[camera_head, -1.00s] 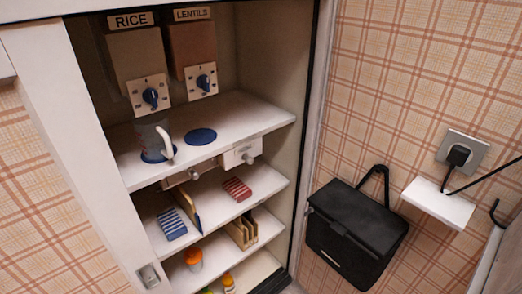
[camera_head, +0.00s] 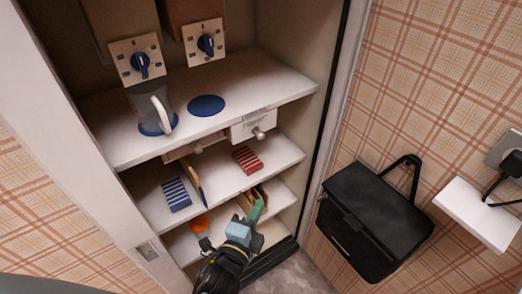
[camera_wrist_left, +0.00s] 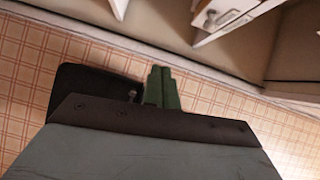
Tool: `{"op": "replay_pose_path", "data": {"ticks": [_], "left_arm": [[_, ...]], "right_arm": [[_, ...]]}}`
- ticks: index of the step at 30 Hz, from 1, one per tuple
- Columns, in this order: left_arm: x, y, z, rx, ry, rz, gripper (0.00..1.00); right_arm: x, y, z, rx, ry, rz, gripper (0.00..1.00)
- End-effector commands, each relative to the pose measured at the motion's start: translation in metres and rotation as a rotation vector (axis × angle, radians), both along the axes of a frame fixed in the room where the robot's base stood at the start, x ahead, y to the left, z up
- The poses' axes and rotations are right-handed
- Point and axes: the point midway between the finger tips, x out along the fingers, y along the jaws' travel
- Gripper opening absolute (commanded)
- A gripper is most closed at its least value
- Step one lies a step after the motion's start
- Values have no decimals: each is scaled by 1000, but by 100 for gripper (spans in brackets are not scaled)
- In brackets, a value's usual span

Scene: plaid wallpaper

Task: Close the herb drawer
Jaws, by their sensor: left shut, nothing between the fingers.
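Two small drawers sit under the upper cupboard shelf (camera_head: 285,90). The right drawer (camera_head: 243,132) has a white front, a round knob and a label too small to read. It juts forward of the left drawer (camera_head: 181,154), which sits farther back in shadow. I cannot tell from the labels which is the herb drawer. My left gripper (camera_head: 256,212) has green fingers and is shut and empty. It is below and in front of the right drawer, apart from it. Its fingers also show in the left wrist view (camera_wrist_left: 163,88). My right gripper is not in view.
A mug (camera_head: 150,110) stands on a blue disc under the dispensers. Red (camera_head: 247,160) and blue (camera_head: 176,195) striped packets lie on the shelf below. A black bag (camera_head: 375,220) hangs on the wall at right, beside a white wall ledge (camera_head: 475,212).

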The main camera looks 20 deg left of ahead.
Motion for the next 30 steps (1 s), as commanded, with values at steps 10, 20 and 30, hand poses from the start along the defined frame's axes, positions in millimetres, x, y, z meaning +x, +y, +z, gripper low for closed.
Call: {"op": "replay_pose_path", "data": {"ticks": [10, 20, 30], "left_arm": [[15, 12, 64, 180, -149, 32, 0], [74, 9, 68, 176, -148, 31, 0], [124, 25, 73, 179, -145, 31, 0]], "right_arm": [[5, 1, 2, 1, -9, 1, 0], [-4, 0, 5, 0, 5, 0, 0], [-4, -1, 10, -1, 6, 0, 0]]}}
